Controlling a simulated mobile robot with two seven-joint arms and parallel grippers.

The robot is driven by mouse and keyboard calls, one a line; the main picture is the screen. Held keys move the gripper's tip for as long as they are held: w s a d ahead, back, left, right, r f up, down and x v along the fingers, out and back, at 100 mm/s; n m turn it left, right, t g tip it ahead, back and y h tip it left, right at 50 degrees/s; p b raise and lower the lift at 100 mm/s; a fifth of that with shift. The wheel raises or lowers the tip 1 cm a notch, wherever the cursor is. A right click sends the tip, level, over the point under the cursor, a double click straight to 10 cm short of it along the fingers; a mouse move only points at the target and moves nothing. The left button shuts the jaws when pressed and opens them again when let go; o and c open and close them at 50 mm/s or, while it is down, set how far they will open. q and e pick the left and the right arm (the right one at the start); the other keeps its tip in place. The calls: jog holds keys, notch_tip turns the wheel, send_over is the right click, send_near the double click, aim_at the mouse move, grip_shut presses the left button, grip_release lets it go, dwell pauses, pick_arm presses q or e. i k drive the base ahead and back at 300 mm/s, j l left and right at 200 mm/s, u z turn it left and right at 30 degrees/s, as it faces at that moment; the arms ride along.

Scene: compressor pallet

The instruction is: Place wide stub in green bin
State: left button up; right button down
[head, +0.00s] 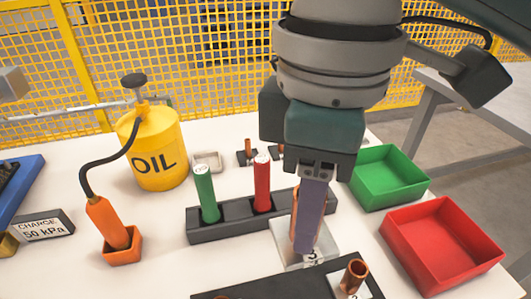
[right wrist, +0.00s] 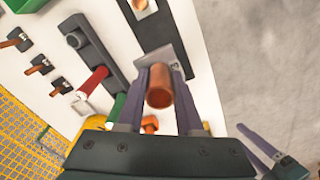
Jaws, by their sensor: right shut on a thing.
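My right gripper (head: 308,245) points down over the table, shut on a copper stub (head: 295,215), taken to be the wide stub. The stub's round end shows between the fingers in the right wrist view (right wrist: 160,92). Its lower end is at a pale plate (head: 283,250) with a numeral; whether it touches is hidden by the finger. The green bin (head: 390,178) stands at the back right of the table, looks empty, and is apart from the gripper. My left gripper (right wrist: 263,147) shows only at the lower right of the right wrist view; its opening is unclear.
A red bin (head: 440,245) sits in front of the green one. A dark rack (head: 235,222) holds green and red cylinders beside the gripper. Another copper piece (head: 354,275) stands in a front holder. An oil can (head: 152,155) and orange tool (head: 108,225) are left.

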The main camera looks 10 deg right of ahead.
aim_at(377, 184)
jog(key=i+l, duration=0.15)
jog(key=l, duration=0.2)
jog(key=i+l, duration=0.2)
jog(key=l, duration=0.15)
jog(key=i+l, duration=0.15)
jog(key=l, duration=0.2)
jog(key=i+l, duration=0.2)
jog(key=l, duration=0.1)
